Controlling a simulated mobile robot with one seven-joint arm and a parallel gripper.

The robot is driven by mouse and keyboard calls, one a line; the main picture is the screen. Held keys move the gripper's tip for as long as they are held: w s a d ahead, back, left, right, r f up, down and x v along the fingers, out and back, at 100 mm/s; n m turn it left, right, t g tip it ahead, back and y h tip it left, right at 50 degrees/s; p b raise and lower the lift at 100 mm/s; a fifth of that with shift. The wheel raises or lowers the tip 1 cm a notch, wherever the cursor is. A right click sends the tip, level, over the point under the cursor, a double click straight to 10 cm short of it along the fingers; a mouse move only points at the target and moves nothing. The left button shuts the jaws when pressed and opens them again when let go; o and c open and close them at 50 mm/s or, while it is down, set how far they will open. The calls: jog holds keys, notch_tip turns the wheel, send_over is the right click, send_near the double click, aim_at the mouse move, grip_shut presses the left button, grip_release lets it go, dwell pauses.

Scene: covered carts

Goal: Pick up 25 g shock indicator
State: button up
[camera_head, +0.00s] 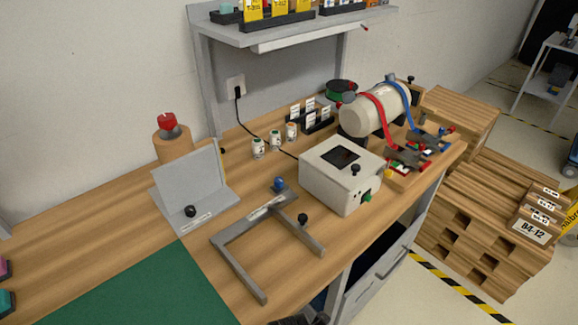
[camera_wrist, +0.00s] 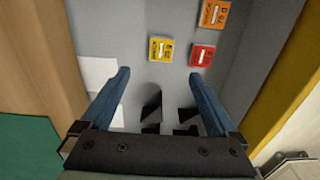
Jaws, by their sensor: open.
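In the wrist view, three small square tags lie on a grey surface (camera_wrist: 250,30): a yellow tag (camera_wrist: 163,49), a red tag (camera_wrist: 202,55) and an orange tag (camera_wrist: 214,15). Each has a pale strip and print too small to read surely, so I cannot tell which is the 25 g shock indicator. My gripper (camera_wrist: 159,73) is open and empty, with blue fingers spread wide. The yellow tag shows just beyond the gap between the fingertips, and the red tag near the right fingertip. I cannot make out the tags in the head view.
In the wrist view, black shapes show between the fingers, a wooden edge (camera_wrist: 45,50) at left and a yellow edge (camera_wrist: 275,80) at right. In the head view, the bench holds a white box (camera_head: 325,182), a grey frame (camera_head: 238,270) and a green mat (camera_head: 150,285); a grey drawer (camera_head: 385,275) is below.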

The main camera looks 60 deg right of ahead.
jog(key=f, duration=1.1)
jog(key=shift+s+d+b, duration=0.1)
jog(key=shift+s+b, duration=0.1)
jog(key=shift+b, duration=0.2)
jog(key=c, duration=1.4)
